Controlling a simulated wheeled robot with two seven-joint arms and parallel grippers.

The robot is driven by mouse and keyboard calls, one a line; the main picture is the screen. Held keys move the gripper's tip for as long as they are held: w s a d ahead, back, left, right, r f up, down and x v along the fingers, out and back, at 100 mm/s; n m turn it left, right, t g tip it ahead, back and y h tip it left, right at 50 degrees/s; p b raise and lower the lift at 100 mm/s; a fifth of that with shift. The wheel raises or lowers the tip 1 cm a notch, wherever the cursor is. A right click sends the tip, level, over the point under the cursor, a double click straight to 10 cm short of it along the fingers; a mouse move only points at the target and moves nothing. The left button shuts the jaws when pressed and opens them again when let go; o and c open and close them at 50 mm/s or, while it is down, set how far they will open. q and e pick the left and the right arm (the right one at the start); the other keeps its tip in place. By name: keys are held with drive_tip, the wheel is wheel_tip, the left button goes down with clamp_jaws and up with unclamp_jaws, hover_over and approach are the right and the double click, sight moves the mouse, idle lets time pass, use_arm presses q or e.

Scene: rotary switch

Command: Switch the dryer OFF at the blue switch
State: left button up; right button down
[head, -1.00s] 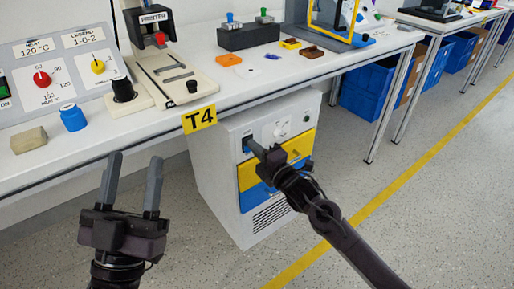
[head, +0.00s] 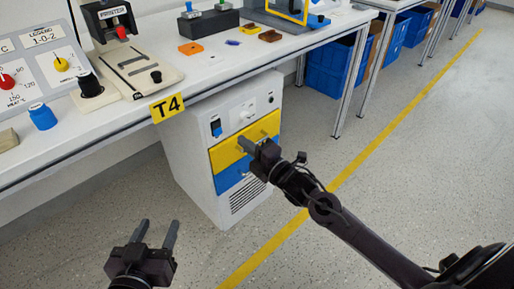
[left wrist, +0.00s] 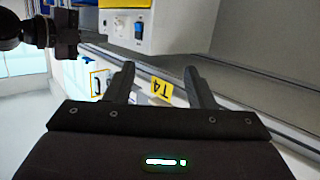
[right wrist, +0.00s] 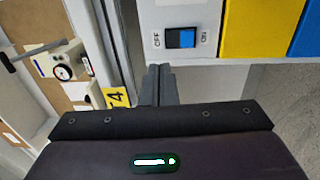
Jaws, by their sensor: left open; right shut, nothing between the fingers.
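The blue switch (head: 215,128) is on the upper left front of a white cabinet (head: 190,165) with yellow and blue bands. In the right wrist view the switch (right wrist: 180,38) lies between the labels OFF, at left, and ON, at right. Its right part is brighter blue; I cannot tell surely which side is pressed. It also shows in the left wrist view (left wrist: 139,30). My right gripper (head: 243,144) is shut and empty, to the right of and below the switch in the head view, apart from it. My left gripper (head: 157,228) is open and empty, low in front of the cabinet.
A white table (head: 130,125) with a T4 tag (head: 166,106) overhangs the cabinet. It bears a panel with red and yellow knobs (head: 61,64), a blue bottle (head: 42,117) and a press (head: 108,20). Blue bins (head: 325,62) stand behind.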

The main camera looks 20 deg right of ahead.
use_arm(q)
drive_tip(key=s+f+g+y, duration=0.1)
drive_tip(key=s+f+g, duration=0.2)
drive_tip(key=f, duration=0.4)
drive_tip(key=shift+s+a+g+y+p, duration=0.2)
drive_tip(key=shift+a+g+y+p, duration=0.1)
drive_tip(key=shift+a+p, duration=0.05)
use_arm(e)
drive_tip(key=v, duration=0.4)
drive_tip(key=shift+d+r, duration=0.1)
drive_tip(key=shift+r, duration=0.3)
